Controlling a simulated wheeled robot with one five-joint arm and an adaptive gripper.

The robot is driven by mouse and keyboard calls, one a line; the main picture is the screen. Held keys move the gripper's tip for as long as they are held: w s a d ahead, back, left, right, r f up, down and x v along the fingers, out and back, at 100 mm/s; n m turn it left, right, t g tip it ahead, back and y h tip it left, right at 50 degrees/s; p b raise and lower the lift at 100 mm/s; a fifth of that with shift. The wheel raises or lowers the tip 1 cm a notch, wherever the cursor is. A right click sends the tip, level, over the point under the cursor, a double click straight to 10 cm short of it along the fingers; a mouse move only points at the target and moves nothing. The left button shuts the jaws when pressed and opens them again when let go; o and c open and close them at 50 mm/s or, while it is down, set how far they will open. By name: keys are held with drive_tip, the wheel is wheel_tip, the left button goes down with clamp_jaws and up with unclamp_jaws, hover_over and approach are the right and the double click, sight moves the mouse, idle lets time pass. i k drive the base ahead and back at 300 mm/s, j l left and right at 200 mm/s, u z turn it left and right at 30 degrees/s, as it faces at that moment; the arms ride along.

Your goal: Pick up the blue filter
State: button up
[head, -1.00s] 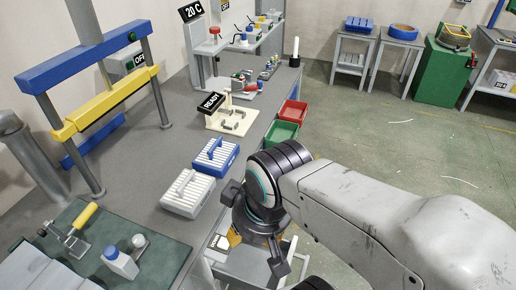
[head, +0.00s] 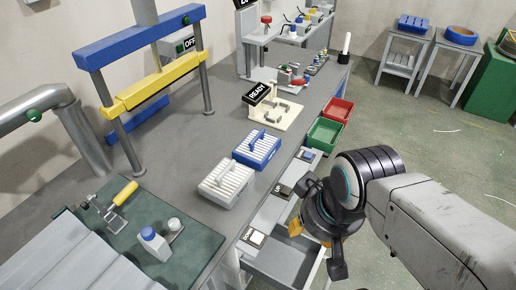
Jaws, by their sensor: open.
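The blue filter (head: 257,148) is a blue frame with white slats and a blue handle on top. It lies on the grey workbench (head: 190,187), touching or nearly touching a similar white filter (head: 226,182) nearer me. My gripper (head: 314,235) is open and empty, to the right of both filters and beyond the bench's front edge. It points down, with orange parts showing near its fingers. The fingertips are partly hidden by the gripper's own body. The blue filter is in full view.
A blue-and-yellow press frame (head: 150,83) stands behind the filters. A READY stand (head: 275,108) is beyond them. Red (head: 338,111) and green (head: 325,133) bins hang at the bench edge. An open drawer (head: 280,255) juts out below my gripper. Floor at right is free.

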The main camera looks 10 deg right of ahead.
sight(256, 150)
drive_tip(key=l+u, duration=0.1)
drive_tip(key=u, duration=0.35)
drive_tip(key=l+u, duration=0.1)
drive_tip(key=u, duration=0.35)
drive_tip(key=l+u, duration=0.1)
drive_tip(key=u, duration=0.35)
drive_tip(key=k+l+u, duration=0.1)
drive_tip(key=u, duration=0.8)
drive_tip(key=k+l+u, duration=0.1)
drive_tip(key=u, duration=0.35)
